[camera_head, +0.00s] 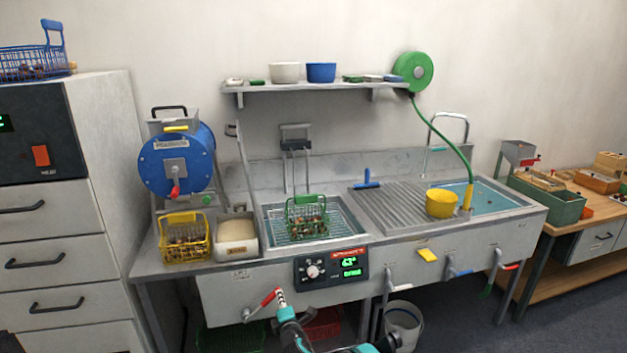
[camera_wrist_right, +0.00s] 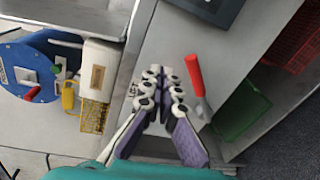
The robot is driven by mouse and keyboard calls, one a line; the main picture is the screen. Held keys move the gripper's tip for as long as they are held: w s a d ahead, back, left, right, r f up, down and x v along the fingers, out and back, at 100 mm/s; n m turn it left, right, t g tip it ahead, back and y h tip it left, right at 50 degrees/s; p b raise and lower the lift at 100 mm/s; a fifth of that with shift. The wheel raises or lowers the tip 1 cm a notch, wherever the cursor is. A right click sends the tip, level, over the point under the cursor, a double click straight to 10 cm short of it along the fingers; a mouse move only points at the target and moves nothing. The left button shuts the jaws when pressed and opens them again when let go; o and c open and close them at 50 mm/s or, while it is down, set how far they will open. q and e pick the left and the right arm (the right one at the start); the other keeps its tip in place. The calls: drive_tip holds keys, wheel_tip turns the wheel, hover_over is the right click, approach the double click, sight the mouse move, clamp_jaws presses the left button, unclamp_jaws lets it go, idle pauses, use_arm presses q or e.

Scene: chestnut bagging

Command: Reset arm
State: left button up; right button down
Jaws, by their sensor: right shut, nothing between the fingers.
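My right gripper (camera_head: 281,296) shows at the bottom middle of the head view, in front of the steel worktop's front panel. It is shut and empty. In the wrist view its fingers (camera_wrist_right: 162,78) are together at the tips, with nothing between them. A red-handled lever (camera_head: 265,300) is on the front panel close beside the gripper; its red handle also shows in the wrist view (camera_wrist_right: 194,75) just right of the fingers. I cannot tell whether the two touch. My left gripper is not in view.
The sink unit (camera_head: 225,296) carries a yellow basket (camera_head: 185,238), a green basket (camera_head: 307,216) in the fryer well, and a yellow bowl (camera_head: 440,203). A blue drum (camera_head: 178,162) stands at the left. Levers stick out from the front panel. A white bucket (camera_head: 404,322) is below.

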drive_tip(key=s+d+r+m+g+h, duration=0.1)
drive_tip(key=s+d+r+m, duration=0.15)
drive_tip(key=d+r, duration=0.25)
drive_tip(key=s+d+r+m+h, duration=0.2)
drive_tip(key=d+r+m, duration=0.2)
drive_tip(key=d+r, duration=0.15)
drive_tip(key=s+d+r+m+g+h, duration=0.1)
drive_tip(key=s+d+r+m, duration=0.1)
drive_tip(key=d+r+m, duration=0.3)
drive_tip(key=s+d+r+m+g+h, duration=0.1)
drive_tip(key=s+d+r+m+g, duration=0.25)
drive_tip(key=s+d, duration=0.85)
drive_tip(key=s+d+f+m+g, duration=0.1)
drive_tip(key=s+f+m, duration=0.2)
drive_tip(key=s, duration=1)
drive_tip(key=s+d+f+m+g, duration=0.1)
drive_tip(key=s+m, duration=0.4)
drive_tip(key=s, duration=0.8)
wheel_tip(320, 180, down, 2)
drive_tip(key=shift+d+f+g, duration=0.2)
drive_tip(key=shift+d+g, duration=0.15)
drive_tip(key=shift+g, duration=0.2)
